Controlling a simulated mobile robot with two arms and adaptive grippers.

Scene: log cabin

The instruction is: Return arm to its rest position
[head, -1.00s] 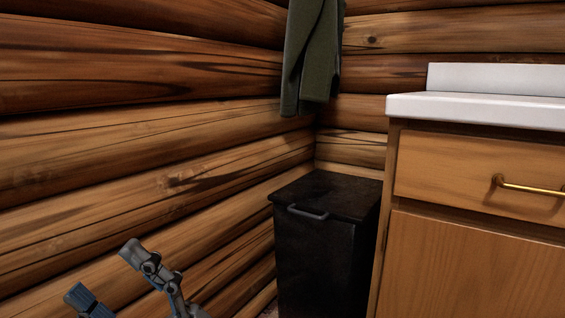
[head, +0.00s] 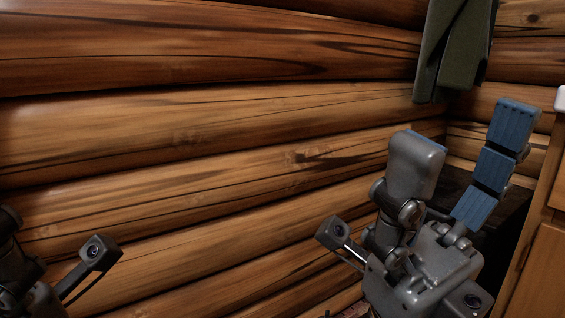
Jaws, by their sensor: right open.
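My right gripper (head: 466,126) is large at the lower right of the head view. Its two fingers, grey with blue pads, point up and are spread apart, with nothing between them. It stands in front of the black bin (head: 462,190) and hides most of it. Part of my left arm's end (head: 60,268) shows at the lower left corner. It is dark and cut off by the frame, so its jaws cannot be made out.
A log wall (head: 200,140) fills the left and middle. A dark green garment (head: 455,45) hangs in the corner above the bin. A wooden cabinet (head: 535,275) with a white top edge (head: 561,99) stands at the right edge.

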